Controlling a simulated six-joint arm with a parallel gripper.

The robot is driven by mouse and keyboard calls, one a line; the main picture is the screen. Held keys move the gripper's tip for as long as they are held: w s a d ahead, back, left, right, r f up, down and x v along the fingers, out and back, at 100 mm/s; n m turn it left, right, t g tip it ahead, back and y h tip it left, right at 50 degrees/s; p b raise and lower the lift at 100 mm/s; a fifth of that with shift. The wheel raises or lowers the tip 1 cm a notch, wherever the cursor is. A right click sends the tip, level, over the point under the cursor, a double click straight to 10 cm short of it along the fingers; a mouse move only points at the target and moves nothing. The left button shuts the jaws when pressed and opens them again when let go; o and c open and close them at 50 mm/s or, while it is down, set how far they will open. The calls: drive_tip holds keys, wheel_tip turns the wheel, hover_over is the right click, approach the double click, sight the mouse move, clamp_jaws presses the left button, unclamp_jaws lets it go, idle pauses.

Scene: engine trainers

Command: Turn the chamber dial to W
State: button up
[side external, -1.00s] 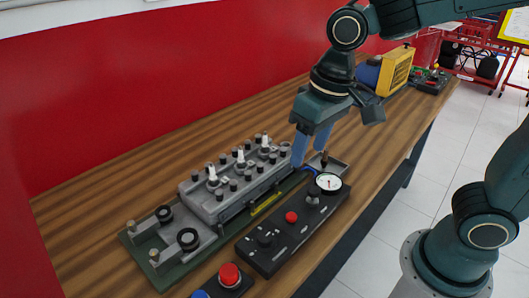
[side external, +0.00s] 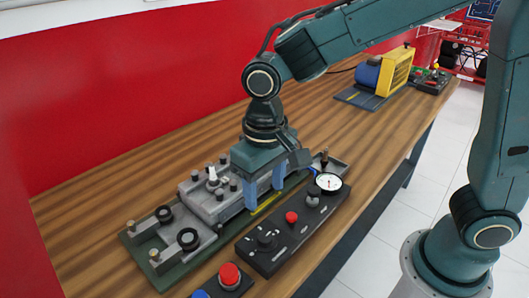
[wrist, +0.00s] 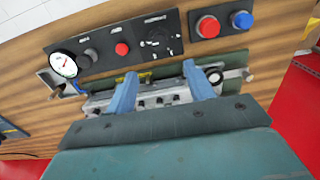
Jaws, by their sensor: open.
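The black control panel (side external: 290,245) lies along the near side of the engine trainer. A round black dial (side external: 265,240) with pale marks around it sits toward the panel's near end; I take it for the chamber dial. It also shows in the wrist view (wrist: 160,33). Its letters and setting are too small to read. My gripper (side external: 265,198) is open, with two blue fingers pointing down over the engine block's near side, behind the dial and apart from it. In the wrist view, the dial lies beyond the gap between the fingertips (wrist: 160,72).
The panel also carries a red button (side external: 291,217), a smaller knob (side external: 313,198) and a white gauge (side external: 329,182). The grey engine block (side external: 205,200) is partly hidden by my gripper. A box with red (side external: 229,274) and blue buttons sits near the front edge.

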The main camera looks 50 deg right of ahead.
sight(265, 236)
wheel_tip(265, 236, down, 13)
drive_tip(key=shift+f, duration=0.15)
idle(0.5)
drive_tip(key=c, duration=1)
drive_tip(key=shift+o, duration=0.2)
